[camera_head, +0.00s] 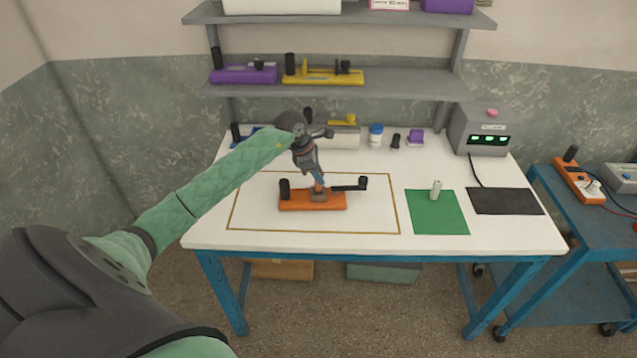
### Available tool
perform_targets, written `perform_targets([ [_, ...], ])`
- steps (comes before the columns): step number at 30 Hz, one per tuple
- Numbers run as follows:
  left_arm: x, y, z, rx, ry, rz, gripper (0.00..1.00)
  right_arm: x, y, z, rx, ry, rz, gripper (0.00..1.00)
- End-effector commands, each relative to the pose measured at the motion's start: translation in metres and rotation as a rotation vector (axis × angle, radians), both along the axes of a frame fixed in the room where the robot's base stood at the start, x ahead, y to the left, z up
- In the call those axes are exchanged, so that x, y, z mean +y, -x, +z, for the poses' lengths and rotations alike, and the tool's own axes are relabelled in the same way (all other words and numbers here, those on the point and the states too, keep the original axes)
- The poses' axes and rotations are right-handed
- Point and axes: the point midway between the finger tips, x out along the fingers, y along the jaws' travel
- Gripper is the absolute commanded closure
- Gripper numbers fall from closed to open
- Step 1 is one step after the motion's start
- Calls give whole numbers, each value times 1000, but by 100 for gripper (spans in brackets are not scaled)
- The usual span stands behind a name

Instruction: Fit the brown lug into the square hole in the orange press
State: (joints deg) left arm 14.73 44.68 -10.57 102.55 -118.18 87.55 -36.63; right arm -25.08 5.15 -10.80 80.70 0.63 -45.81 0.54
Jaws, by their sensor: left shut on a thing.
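The orange press (296,204) lies on the white table inside a thin brown outline, with a black post at its left end and a black lever reaching right. My left gripper (319,189) points down over the middle of the press, beside a grey block on it. It is shut on the brown lug, of which only a small brownish patch shows between the fingers. The square hole is hidden or too small to make out, so I cannot tell whether the lug touches it. My right gripper is not in view.
A green mat (440,218) holds a small pale cylinder (436,190). A black mat (505,201) and a grey device (485,130) are to the right. Shelves (400,86) with purple and yellow presses stand behind. The table's front right is clear.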

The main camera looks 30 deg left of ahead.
Motion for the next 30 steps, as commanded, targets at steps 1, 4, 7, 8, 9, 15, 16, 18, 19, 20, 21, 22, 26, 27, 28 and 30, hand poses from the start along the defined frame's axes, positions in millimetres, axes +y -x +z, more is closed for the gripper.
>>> perform_targets([
  [1, -1, 1, -8, 2, 3, 1, 100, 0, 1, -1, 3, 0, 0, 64],
  [4, -1, 1, -23, 3, 4, 1, 100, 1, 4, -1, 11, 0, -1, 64],
  [7, -1, 0, -32, 2, 3, 2, 100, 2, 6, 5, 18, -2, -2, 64],
  [8, -1, 0, -33, 1, 2, 1, 100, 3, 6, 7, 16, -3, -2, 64],
  [9, 0, 0, -33, 1, 1, 1, 100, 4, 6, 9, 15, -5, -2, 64],
  [15, 0, 0, -33, 1, 1, 1, 100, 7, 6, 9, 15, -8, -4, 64],
  [16, 0, 0, -34, 1, 1, 1, 100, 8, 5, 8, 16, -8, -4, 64],
  [18, 0, 0, -35, 1, 1, 1, 100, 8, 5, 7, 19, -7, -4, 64],
  [19, 0, 0, -35, 1, 1, 1, 100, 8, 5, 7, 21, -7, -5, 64],
  [20, 0, 0, -35, 1, 1, 1, 100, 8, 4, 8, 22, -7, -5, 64],
  [21, 0, 0, -35, 1, 1, 1, 100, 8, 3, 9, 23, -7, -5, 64],
  [22, 0, 0, -35, 2, 0, 1, 77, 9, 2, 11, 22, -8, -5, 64],
  [26, -1, 0, -35, 1, 1, 1, 57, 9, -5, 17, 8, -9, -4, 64],
  [27, -1, 0, -35, 1, 1, 1, 57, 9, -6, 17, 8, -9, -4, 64],
  [28, -1, 0, -35, 1, 1, 1, 57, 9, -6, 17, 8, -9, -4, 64],
  [30, 0, 0, -35, 1, 1, 1, 57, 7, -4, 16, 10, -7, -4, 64],
])
